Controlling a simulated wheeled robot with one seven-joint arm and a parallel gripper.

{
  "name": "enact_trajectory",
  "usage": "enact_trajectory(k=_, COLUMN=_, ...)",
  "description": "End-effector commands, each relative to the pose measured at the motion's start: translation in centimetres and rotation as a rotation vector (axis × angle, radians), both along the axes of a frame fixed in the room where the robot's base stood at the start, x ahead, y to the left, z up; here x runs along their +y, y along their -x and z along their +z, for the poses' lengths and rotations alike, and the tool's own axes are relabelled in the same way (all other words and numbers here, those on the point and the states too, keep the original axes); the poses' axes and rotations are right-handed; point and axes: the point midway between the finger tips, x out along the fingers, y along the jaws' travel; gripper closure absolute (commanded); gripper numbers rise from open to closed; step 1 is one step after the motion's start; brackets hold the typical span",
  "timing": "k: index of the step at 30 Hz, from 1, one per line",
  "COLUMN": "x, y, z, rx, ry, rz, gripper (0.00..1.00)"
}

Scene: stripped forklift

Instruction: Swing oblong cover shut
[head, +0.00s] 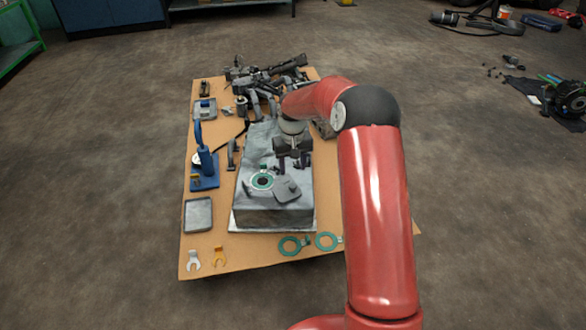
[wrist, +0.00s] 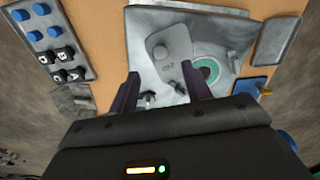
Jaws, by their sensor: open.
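The oblong cover (head: 288,190) is a flat grey plate with a raised round boss, lying on top of the grey metal block (head: 272,216). It sits to the right of a round opening with a green ring (head: 262,181) and leaves most of the ring exposed. In the wrist view the cover (wrist: 172,42) lies left of the green-ringed opening (wrist: 207,72). My gripper (head: 291,166) is over the block, on the far side of the cover. In the wrist view its two dark fingers (wrist: 160,84) are apart, with nothing clearly between them; contact with the cover cannot be told.
A blue upright tool (head: 207,165) and a grey tray (head: 198,215) stand left of the block. Dark machine parts (head: 265,78) crowd the back.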

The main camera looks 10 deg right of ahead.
Motion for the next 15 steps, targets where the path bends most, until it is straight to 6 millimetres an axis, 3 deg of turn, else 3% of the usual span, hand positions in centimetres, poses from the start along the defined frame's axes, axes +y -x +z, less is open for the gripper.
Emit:
enact_trajectory(k=7, x=0.0, y=-0.4, z=-2.6, rx=0.01, ry=-0.006, rz=-0.003, gripper=0.52)
enact_trajectory(k=15, x=0.0, y=-0.3, z=-7.0, rx=0.011, ry=-0.007, rz=-0.002, gripper=0.52)
